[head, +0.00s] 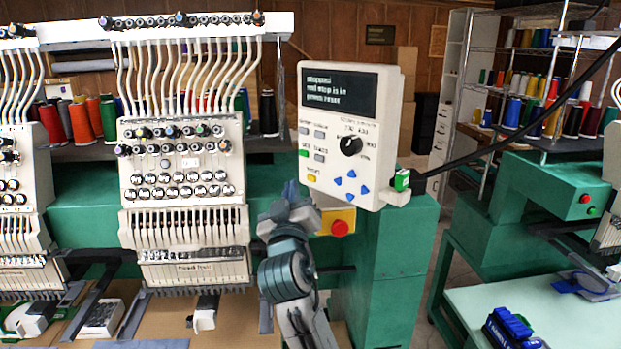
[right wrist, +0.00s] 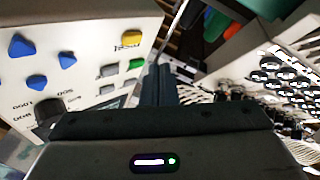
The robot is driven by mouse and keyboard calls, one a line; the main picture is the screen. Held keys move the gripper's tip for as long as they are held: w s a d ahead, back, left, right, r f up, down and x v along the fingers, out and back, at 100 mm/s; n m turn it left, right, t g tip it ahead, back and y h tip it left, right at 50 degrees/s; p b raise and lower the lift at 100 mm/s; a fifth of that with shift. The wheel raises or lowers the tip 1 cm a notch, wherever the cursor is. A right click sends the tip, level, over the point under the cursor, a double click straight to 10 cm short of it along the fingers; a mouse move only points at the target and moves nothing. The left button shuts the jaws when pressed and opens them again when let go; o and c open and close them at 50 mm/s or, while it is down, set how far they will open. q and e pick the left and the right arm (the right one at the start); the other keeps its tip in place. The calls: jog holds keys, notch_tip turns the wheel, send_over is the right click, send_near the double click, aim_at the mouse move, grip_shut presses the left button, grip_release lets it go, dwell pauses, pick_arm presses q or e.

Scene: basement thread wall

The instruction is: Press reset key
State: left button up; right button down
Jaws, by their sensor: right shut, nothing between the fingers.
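The white control panel (head: 349,130) stands upright on the green machine, its dark screen lit with text that seems to end in "press reset". The reset key is the yellow key (head: 311,178) at the panel's lower left; in the right wrist view the yellow key (right wrist: 131,38) has an upside-down label beside it. My right gripper (head: 291,191) is shut and empty. Its fingertips point up just left of the panel's edge, near the yellow key. In the right wrist view the fingers (right wrist: 158,75) sit beside the panel, seemingly apart from the key. My left gripper is not in view.
A green key (head: 304,153), grey keys, blue arrow keys (head: 351,174) and a black knob (head: 351,145) share the panel. A red stop button (head: 339,228) sits below it. The embroidery head (head: 183,180) stands to the left, with a narrow gap between.

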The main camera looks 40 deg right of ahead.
aim_at(306, 175)
jog(key=shift+w+d, duration=0.2)
jog(key=shift+d, duration=1)
jog(key=shift+d, duration=0.15)
dwell(1.2)
jog(key=shift+d, duration=0.25)
jog(key=shift+w+d+b, duration=0.1)
jog(key=shift+d+b, duration=0.2)
jog(key=shift+d, duration=0.15)
dwell(0.7)
jog(key=shift+a, duration=0.9)
